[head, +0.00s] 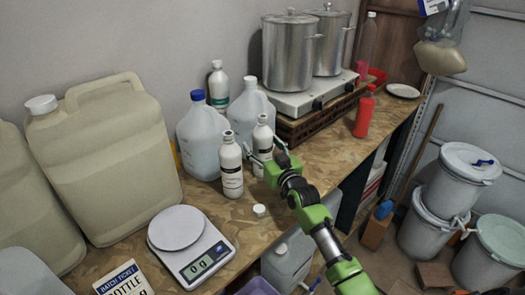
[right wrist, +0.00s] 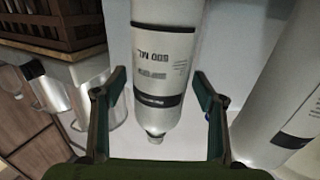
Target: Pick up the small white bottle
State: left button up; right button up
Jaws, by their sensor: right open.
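A small white bottle (head: 262,137) with a black-banded label and white cap stands on the wooden bench. A similar small white bottle (head: 231,168) stands just left of it and nearer. My right gripper (head: 260,142) is open, with its fingers on either side of the first bottle. In the right wrist view that bottle (right wrist: 163,62) appears upside down between the open fingers (right wrist: 160,80), with a gap visible on each side. Part of another white bottle (right wrist: 285,90) shows at the right edge there. My left gripper is out of view.
Two translucent jugs (head: 203,137) and a green-labelled bottle (head: 218,86) stand behind. Steel pots (head: 288,55) sit on a hotplate at the back. A scale (head: 190,245), a loose white cap (head: 259,210) and large beige drums (head: 105,160) are nearer.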

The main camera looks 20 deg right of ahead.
jog(key=c, duration=1.6)
jog(key=shift+r, duration=0.15)
jog(key=shift+r, duration=0.1)
